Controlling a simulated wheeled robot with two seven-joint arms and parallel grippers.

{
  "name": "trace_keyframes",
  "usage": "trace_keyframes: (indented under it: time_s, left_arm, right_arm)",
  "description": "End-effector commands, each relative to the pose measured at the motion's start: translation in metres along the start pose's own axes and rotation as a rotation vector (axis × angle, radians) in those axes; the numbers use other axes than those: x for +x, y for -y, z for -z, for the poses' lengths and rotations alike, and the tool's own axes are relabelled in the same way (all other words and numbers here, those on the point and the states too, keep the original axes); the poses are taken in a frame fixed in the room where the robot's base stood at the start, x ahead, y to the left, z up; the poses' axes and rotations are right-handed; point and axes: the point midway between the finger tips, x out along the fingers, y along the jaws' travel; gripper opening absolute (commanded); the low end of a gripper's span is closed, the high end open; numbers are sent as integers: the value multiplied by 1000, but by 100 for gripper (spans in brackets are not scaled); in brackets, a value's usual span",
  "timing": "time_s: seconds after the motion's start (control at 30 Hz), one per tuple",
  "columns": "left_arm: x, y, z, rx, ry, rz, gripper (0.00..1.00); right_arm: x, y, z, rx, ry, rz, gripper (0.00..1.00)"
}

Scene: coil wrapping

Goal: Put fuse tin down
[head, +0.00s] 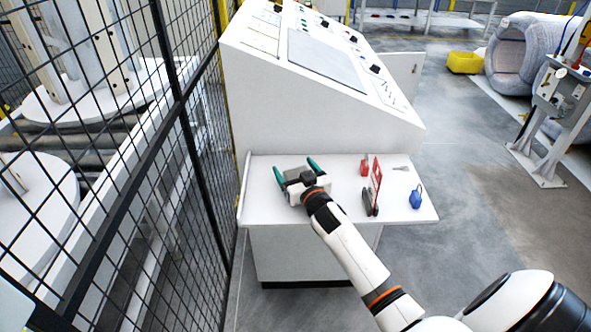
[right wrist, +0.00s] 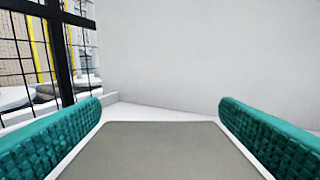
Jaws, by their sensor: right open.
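The fuse tin (head: 297,173) is a grey, flat-topped box on the white shelf (head: 340,210) of the control desk, toward the shelf's left side. My right gripper (head: 296,169) is open, with its green fingers on either side of the tin. In the right wrist view, the tin's grey top (right wrist: 165,150) lies between the two green finger pads (right wrist: 160,125), with a narrow pale gap along each side. The gripper body hides the tin's near part in the head view. My left gripper is not in view.
Right of the tin on the shelf are a red tag-like piece (head: 376,182), a small red item (head: 365,166) and a blue padlock-like item (head: 416,197). The desk's white front (head: 310,125) rises behind. A black mesh fence (head: 190,130) stands close on the left.

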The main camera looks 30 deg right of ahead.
Motion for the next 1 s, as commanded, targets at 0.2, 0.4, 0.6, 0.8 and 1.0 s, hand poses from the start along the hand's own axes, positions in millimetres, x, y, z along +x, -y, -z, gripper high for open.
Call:
trace_keyframes:
  time_s: [0.2,0.4,0.6,0.8,1.0]
  left_arm:
    - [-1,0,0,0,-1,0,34]
    - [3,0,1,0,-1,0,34]
    - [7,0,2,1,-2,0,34]
    - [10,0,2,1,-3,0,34]
    - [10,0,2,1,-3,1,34]
  right_arm:
    - [-6,0,-1,0,-2,0,85]
    - [-43,0,0,-1,-2,0,85]
    - [-86,0,0,1,-3,1,85]
    - [-113,0,-1,0,-1,0,85]
    - [-120,0,-2,1,0,1,85]
